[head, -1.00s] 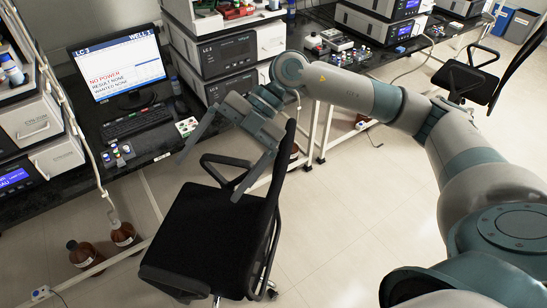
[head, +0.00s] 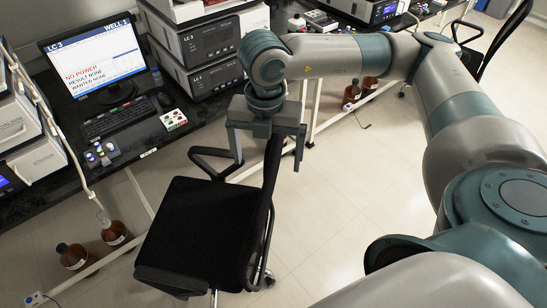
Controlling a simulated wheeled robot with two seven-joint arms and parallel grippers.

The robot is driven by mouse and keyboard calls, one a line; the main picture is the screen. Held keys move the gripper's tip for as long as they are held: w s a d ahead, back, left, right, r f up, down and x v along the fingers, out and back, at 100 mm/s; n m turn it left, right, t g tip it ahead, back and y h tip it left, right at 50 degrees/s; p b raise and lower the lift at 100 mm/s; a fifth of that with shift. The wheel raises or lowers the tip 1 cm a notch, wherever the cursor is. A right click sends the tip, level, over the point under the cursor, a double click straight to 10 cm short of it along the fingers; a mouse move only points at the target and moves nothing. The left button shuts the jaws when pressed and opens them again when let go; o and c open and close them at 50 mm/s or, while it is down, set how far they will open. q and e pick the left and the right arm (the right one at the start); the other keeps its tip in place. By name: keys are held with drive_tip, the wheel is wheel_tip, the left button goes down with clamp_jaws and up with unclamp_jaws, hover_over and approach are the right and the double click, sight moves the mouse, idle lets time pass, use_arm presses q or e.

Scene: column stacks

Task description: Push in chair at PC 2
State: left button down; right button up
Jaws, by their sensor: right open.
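A black office chair (head: 200,225) with armrests stands in front of the bench, its seat facing left and its thin backrest (head: 268,195) on the right side, seen nearly edge-on. My right gripper (head: 269,166) is open and points down over the top of the backrest. One finger shows on each side of the backrest's upper edge; I cannot tell whether they touch it. The monitor (head: 95,62) on the bench beyond the chair reads LC 3; no PC number is legible. My left gripper is not in view.
The dark bench (head: 150,150) holds a keyboard (head: 118,118), small vials and stacked instruments (head: 200,45). Brown bottles (head: 72,256) stand on the floor below it. Another black chair (head: 500,45) is at the upper right. The floor (head: 340,200) right of the chair is clear.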

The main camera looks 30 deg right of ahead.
sight(268, 183)
wheel_tip(268, 183, down, 8)
drive_tip(key=b, duration=0.3)
drive_tip(key=shift+b, duration=0.3)
wheel_tip(268, 183, down, 4)
drive_tip(key=b, duration=0.4)
drive_tip(key=shift+r, duration=0.25)
drive_tip(key=shift+f+b, duration=0.75)
drive_tip(key=shift+b, duration=0.25)
